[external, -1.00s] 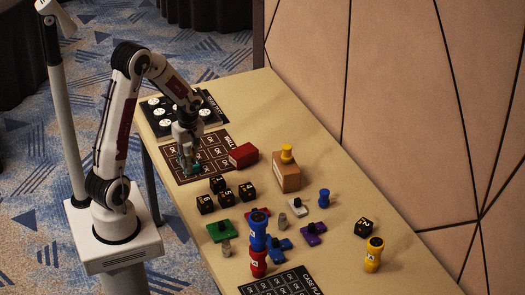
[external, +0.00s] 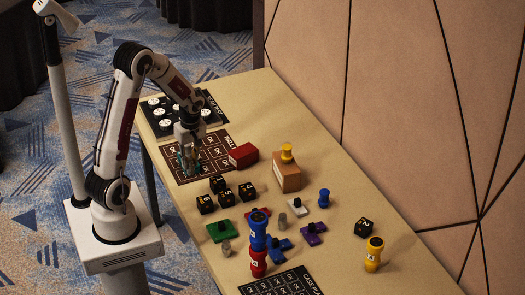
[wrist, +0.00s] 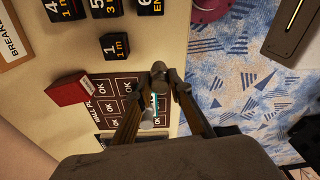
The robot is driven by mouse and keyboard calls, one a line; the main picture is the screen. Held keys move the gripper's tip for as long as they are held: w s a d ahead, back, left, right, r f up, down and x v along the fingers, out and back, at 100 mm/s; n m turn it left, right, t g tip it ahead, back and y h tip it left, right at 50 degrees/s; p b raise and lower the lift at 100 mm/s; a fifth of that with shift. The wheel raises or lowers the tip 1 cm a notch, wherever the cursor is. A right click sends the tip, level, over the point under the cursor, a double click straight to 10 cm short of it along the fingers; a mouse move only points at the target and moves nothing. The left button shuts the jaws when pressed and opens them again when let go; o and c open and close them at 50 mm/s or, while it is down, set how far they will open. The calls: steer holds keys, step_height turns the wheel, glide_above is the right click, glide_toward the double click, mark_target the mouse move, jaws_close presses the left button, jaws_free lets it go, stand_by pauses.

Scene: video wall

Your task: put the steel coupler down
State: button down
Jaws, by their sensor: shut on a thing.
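My gripper (external: 187,160) points down over the brown board of OK squares (external: 217,139), near its left side. In the wrist view its two fingers (wrist: 163,84) close on a small grey-brown rounded thing (wrist: 160,68), which seems to be the steel coupler. In the external view the fingers largely hide it, and I cannot tell whether it touches the board. A pale grey cylinder (wrist: 148,119) and a teal strip show between the fingers in the wrist view. Two similar grey cylinders stand farther along the table, one near the middle (external: 282,219) and one at the front edge (external: 227,249).
A red block (external: 243,156) lies just right of the board; a wooden block with a yellow knob (external: 287,175) stands beyond. Several black numbered cubes (external: 218,184) sit in front. A black panel with white discs (external: 205,113) lies behind.

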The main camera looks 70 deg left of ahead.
steer(key=w+a+r+m, duration=0.2)
steer(key=w+r+m, duration=0.1)
steer(key=w, duration=0.7)
steer(key=w+a+r+m+t, duration=0.1)
steer(key=w+a+r+m, duration=0.2)
steer(key=w+m, duration=0.3)
steer(key=w+r, duration=0.1)
steer(key=w, duration=0.3)
steer(key=shift+w+a, duration=0.15)
steer(key=shift+w, duration=0.05)
glide_above(239, 157)
step_height(239, 157, down, 6)
steer(key=shift+f, duration=0.15)
stand_by(0.4)
steer(key=shift+f, duration=1.75)
steer(key=shift+f, duration=0.1)
